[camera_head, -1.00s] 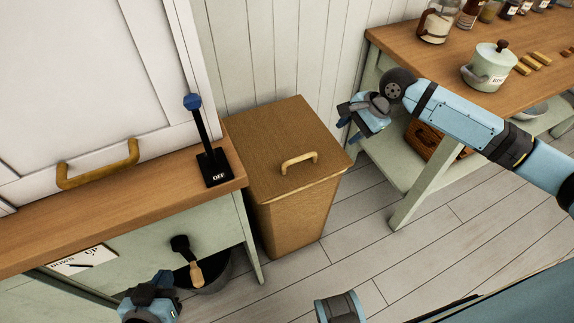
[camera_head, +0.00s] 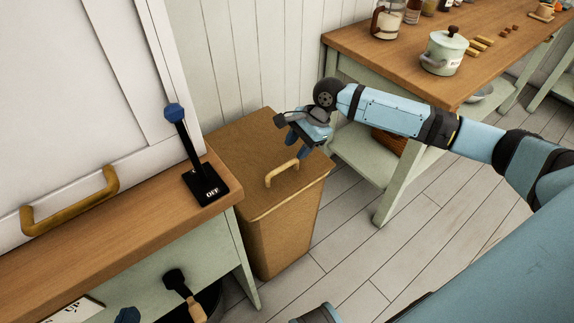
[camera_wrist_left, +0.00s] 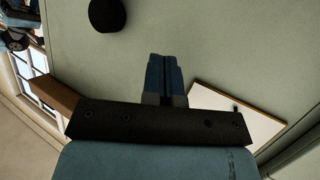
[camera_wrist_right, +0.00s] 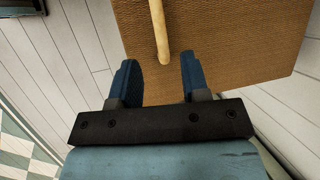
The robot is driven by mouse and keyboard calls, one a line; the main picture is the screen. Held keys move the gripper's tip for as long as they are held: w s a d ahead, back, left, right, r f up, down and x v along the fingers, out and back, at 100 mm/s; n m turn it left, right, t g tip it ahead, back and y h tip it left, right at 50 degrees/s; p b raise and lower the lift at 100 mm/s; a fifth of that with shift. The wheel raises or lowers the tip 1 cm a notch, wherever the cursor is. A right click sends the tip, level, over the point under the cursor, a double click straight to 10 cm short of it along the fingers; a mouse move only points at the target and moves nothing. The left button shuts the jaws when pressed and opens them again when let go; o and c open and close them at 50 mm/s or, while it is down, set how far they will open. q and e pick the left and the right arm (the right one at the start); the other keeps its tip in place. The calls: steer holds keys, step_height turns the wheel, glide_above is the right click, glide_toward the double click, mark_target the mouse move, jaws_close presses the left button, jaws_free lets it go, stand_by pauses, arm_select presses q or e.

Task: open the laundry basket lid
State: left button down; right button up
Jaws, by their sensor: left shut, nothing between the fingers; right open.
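The laundry basket (camera_head: 282,238) is a brown woven box standing on the floor between the two counters. Its flat lid (camera_head: 240,148) is shut, with a pale wooden handle (camera_head: 282,172) near the front edge. My right gripper (camera_head: 301,150) is open and empty above the lid's right side, just beyond the handle. In the right wrist view the handle (camera_wrist_right: 159,32) lies ahead of and between the open fingers (camera_wrist_right: 164,78), apart from them. My left gripper (camera_wrist_left: 164,75) is shut and empty, facing a pale green panel; the head view shows only a bit of it at the bottom edge.
A wooden counter (camera_head: 110,235) with a black lever switch (camera_head: 190,150) stands left of the basket. A table (camera_head: 480,85) with a pot (camera_head: 443,54) and jars stands to the right. A dark bucket with a brush (camera_head: 185,295) sits lower left. Floor in front is clear.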

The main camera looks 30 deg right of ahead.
mark_target(285, 165)
arm_select(q)
steer(key=r, duration=0.1)
steer(key=w+d+r+t+h+b, duration=0.1)
steer(key=shift+d+r, duration=0.2)
steer(key=shift+r, duration=0.1)
arm_select(e)
steer(key=x, duration=0.5)
arm_select(q)
steer(key=shift+w+d+r+t+h+b, duration=0.1)
steer(key=shift+d+r+t+h+b, duration=0.1)
steer(key=shift+r+t+h+b, duration=0.4)
arm_select(e)
steer(key=shift+x, duration=0.75)
arm_select(q)
steer(key=shift+r, duration=0.1)
steer(key=shift+p, duration=0.35)
arm_select(e)
jaws_close()
